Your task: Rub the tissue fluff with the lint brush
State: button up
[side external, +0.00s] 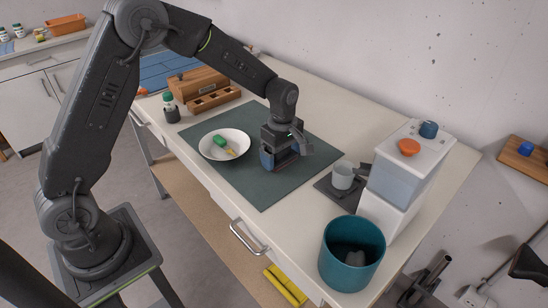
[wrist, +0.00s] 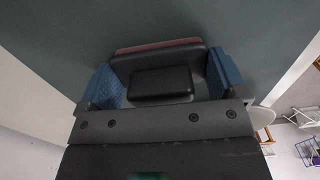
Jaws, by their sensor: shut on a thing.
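My gripper (side external: 281,154) is low over the dark green mat (side external: 262,189), right of the white bowl. In the wrist view its blue finger pads stand on both sides of a black block with a reddish edge, which looks like the lint brush (wrist: 158,47). The gripper is shut on it. In the side view the brush is mostly hidden by the fingers, and I cannot tell whether it touches the mat. I cannot make out any tissue fluff in either view; it may be hidden under the gripper or brush.
The white bowl (side external: 206,148) holds a green-topped item. A mug (side external: 343,176) stands on a dark pad beside a white machine (side external: 399,180). A teal bin (side external: 350,272) is at the front right. A wooden organizer (side external: 214,99) is at the back. The mat's front is clear.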

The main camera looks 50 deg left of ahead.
aim_at(292, 150)
jog(key=shift+w+r, duration=0.1)
jog(key=shift+w, duration=1.8)
jog(key=shift+s+r, duration=0.1)
jog(key=shift+r, duration=3.9)
